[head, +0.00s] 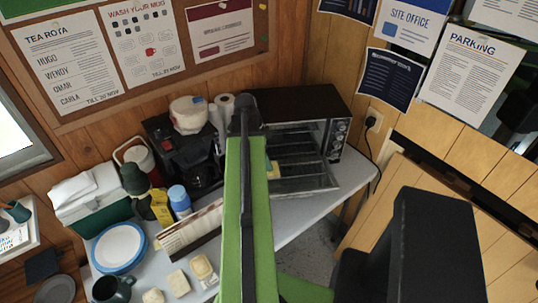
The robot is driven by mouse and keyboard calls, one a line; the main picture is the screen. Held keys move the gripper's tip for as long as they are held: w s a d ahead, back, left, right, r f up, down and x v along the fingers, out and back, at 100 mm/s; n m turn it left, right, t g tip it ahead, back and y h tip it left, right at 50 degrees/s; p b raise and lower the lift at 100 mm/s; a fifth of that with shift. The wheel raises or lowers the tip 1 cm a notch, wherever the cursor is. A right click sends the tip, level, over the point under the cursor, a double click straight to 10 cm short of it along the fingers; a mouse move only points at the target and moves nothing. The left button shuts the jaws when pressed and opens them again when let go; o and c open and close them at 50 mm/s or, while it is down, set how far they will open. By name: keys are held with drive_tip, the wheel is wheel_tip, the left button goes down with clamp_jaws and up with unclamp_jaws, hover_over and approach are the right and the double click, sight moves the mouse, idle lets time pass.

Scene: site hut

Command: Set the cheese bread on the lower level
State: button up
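A toaster oven (300,118) stands at the back of the table with its glass door folded down in front and rack levels showing inside. A small pale yellow piece (273,170) shows just right of my arm at the oven's opening; it may be the cheese bread, but most of it is hidden. My green arm reaches up to the oven and covers its left part. The dark end of my arm, with my gripper (244,118), is in front of the oven; its fingers cannot be made out, nor whether they hold anything.
Several pale food pieces, one of them at the front (178,283), lie near a blue-rimmed plate (119,248) and a dark mug (113,289).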

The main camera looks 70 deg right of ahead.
drive_tip(key=p+v, duration=0.3)
drive_tip(key=v, duration=0.2)
drive_tip(key=shift+r, duration=0.15)
